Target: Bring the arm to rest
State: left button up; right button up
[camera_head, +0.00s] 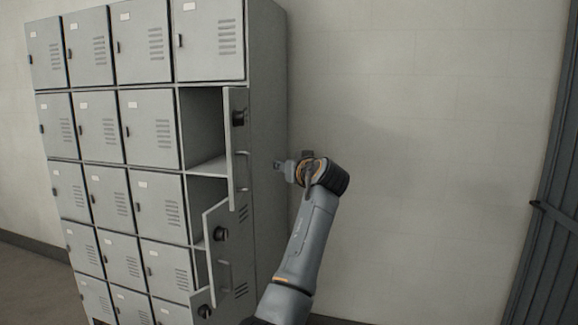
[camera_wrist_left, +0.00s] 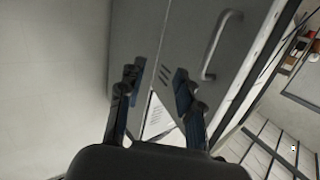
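One arm of mine reaches up from the bottom middle of the head view, just right of the grey lockers. Its gripper, my left gripper (camera_head: 281,165), points left toward an open locker door (camera_head: 237,150) with a bar handle. In the left wrist view, the two dark fingers of the left gripper (camera_wrist_left: 157,90) stand apart with nothing between them. A grey door panel with a bar handle (camera_wrist_left: 218,45) lies beyond the fingers. I cannot tell the exact gap between gripper and door. My right gripper is not in view.
The grey locker bank (camera_head: 105,130) fills the left. Two more doors stand ajar below, a middle one (camera_head: 216,245) and a low one (camera_head: 203,302). A pale bare wall (camera_head: 430,150) is behind my arm, with free room to its right. A dark door (camera_head: 555,230) is at far right.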

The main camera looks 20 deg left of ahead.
pick_arm(q)
jog(key=shift+a, duration=0.3)
jog(key=shift+d, duration=0.15)
jog(key=shift+f, duration=0.1)
